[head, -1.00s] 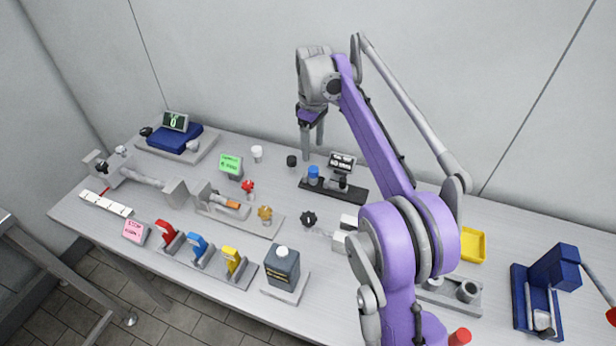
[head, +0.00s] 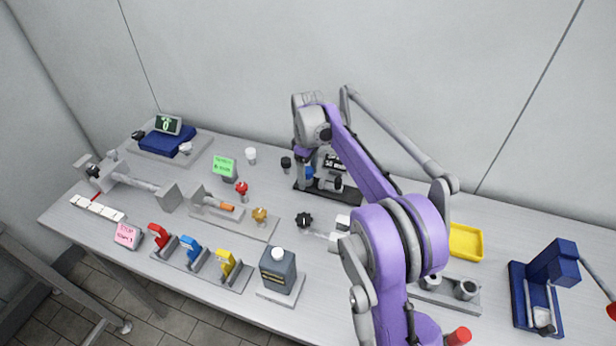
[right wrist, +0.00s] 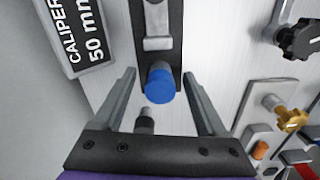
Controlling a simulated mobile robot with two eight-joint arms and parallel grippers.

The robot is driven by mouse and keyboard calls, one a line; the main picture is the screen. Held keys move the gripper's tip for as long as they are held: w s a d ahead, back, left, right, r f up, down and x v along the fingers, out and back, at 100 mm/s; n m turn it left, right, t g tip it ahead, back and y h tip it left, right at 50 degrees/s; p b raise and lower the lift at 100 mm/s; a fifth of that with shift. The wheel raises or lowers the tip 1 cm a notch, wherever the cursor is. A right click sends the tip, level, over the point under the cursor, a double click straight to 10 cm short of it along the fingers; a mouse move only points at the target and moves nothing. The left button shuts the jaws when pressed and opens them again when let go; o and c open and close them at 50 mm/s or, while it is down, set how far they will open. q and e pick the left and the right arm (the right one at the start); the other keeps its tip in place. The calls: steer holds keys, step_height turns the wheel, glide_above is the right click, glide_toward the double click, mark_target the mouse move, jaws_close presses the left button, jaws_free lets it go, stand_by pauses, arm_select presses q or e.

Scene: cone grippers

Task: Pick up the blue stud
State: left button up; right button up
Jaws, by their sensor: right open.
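The blue stud (right wrist: 160,84) stands at the end of a black base (right wrist: 172,45) in the right wrist view. In the head view the stud (head: 309,171) is partly hidden by my right gripper (head: 304,177). In the right wrist view my right gripper (right wrist: 161,95) is open, with one finger on each side of the stud. I see no finger touching it. My left gripper is not in view.
A caliper sign (head: 335,163) stands right behind the black base. A black-topped peg (head: 286,163) stands close to the left, and a black knob (head: 304,219) lies nearer the front. A yellow tray (head: 466,241) is farther right.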

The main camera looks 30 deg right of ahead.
jaws_close()
stand_by(0.3)
